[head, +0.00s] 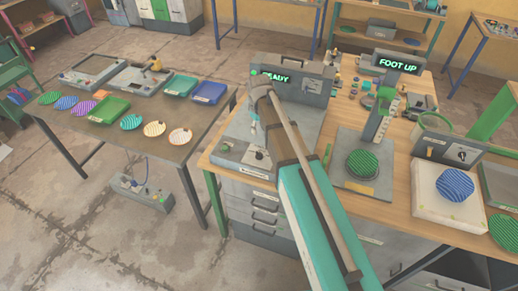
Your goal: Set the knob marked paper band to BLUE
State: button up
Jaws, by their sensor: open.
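No label reading paper band is legible in the head view. A grey control box (447,153) at the right of the workbench carries a dark rotary knob (462,155) with a pale pointer and small labels too small to read. I cannot tell whether this is the paper band knob or which setting it points to. My arm (308,225) rises from the bottom across the middle and covers part of the grey press (300,90). I cannot make out my gripper's fingers anywhere in this view.
The workbench (397,188) holds a FOOT UP stand (397,63) above a green striped plate (363,163), and a white block (430,192) under a blue striped plate (457,185). A dark table (180,110) at left holds plates and trays. A grey box (140,192) lies on the floor.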

aim_at(259, 152)
jog(key=shift+f, duration=0.15)
dwell(0.3)
notch_tip(259, 152, down, 14)
jog(key=b, duration=1.4)
jog(key=shift+r, duration=0.25)
jog(key=shift+c, duration=0.3)
grip_shut()
